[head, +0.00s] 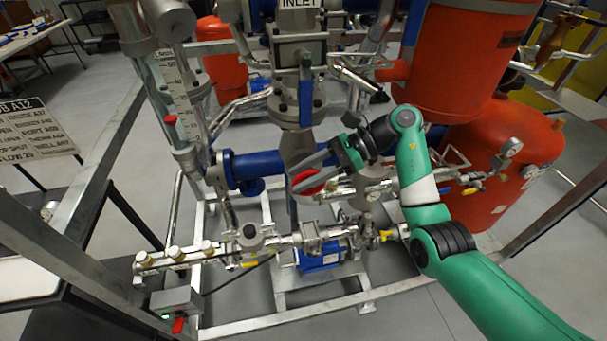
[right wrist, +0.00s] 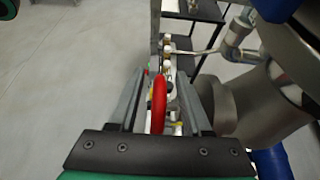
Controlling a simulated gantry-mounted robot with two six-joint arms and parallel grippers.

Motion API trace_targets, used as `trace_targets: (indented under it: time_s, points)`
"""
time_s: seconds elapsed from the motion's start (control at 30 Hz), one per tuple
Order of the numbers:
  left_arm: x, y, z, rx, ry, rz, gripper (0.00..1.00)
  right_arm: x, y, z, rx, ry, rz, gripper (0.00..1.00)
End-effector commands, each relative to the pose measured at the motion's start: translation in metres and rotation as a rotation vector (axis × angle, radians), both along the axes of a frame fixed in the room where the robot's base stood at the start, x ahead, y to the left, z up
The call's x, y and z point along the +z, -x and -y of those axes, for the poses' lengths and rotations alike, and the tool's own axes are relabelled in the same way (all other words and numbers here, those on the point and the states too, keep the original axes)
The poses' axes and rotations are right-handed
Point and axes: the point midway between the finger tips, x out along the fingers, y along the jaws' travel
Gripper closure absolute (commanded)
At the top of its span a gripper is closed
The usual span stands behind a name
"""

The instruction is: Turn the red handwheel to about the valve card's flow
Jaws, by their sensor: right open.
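The red handwheel (head: 308,183) is on the pipework at the middle of the skid. My right gripper (head: 296,178) reaches it from the right, its two grey fingers on either side of the rim. In the right wrist view the red handwheel (right wrist: 159,103) stands edge-on between the open fingers (right wrist: 161,78), with a gap visible on each side. The valve card (head: 38,130) is a framed sign at the left; its last line seems to read FLOW 20. A flow tube with a scale (head: 175,90) has a red marker (head: 170,120) low on it. My left gripper is not in view.
Large orange tanks (head: 470,60) stand behind and right of my right arm. A blue pipe section (head: 255,168) lies left of the wheel. Below are a valve manifold (head: 180,256), a blue pump (head: 322,257) and a grey switch box (head: 178,300). Steel frame posts bound the left side.

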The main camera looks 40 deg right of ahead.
Motion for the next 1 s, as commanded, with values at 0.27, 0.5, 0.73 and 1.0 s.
trace_targets:
  time_s: [0.27,0.5,0.73,1.0]
  points:
    - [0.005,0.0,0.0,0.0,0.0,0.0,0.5,0.012,0.01,0.018,-0.004,0.001,0.0,0.51]
    - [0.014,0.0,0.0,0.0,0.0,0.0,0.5,0.04,0.038,0.065,-0.005,0.001,0.001,0.51]
    - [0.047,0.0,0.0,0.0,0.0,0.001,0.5,0.055,0.051,0.086,-0.002,-0.001,-0.001,0.51]
    - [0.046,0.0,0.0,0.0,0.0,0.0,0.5,0.051,0.054,0.089,0.0,0.0,0.0,0.51]
